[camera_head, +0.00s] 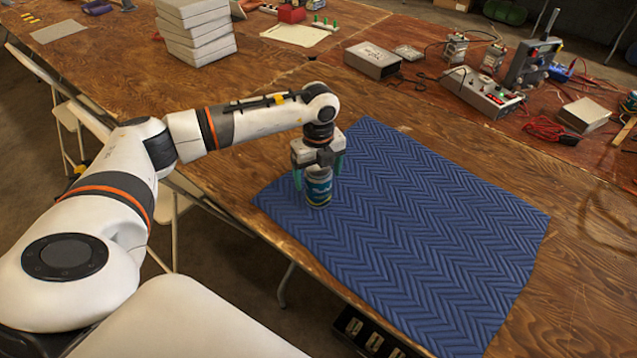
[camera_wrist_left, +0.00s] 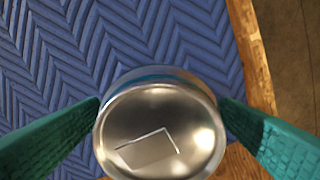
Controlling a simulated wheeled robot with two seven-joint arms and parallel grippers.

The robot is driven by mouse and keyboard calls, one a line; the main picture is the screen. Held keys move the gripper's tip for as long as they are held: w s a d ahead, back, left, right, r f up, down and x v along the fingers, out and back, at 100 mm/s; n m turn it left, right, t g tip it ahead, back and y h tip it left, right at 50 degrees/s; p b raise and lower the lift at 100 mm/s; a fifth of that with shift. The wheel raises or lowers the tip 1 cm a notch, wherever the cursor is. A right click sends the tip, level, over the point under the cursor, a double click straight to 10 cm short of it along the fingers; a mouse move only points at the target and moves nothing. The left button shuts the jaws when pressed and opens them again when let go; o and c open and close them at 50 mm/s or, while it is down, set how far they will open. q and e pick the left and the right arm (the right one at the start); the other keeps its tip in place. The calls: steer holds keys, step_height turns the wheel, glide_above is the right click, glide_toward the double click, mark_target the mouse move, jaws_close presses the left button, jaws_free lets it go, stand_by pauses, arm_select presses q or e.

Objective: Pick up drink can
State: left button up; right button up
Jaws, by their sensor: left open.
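The drink can (camera_head: 318,190), with a blue, green and white label, stands upright on the blue padded mat (camera_head: 420,230) near the mat's left corner. My left gripper (camera_head: 318,172) is above it, pointing down, with its green fingers on either side of the can's upper part. In the left wrist view the can's shiny metal top (camera_wrist_left: 160,135) lies between the two green fingers, which are open. Whether either finger touches the can is hard to tell. My right gripper is not in view.
The mat is otherwise bare and lies on a wooden table (camera_head: 270,150). White boxes (camera_head: 197,30) are stacked at the back left. A grey box (camera_head: 372,60) and electronic devices with cables (camera_head: 485,92) stand at the back right. The table's front edge is close to the can.

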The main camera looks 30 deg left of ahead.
arm_select(q)
step_height(320, 180, down, 2)
steer(key=shift+f, duration=0.1)
steer(key=shift+c, duration=0.3)
steer(key=c, duration=1.3)
steer(key=shift+o, duration=0.2)
steer(key=shift+r, duration=0.2)
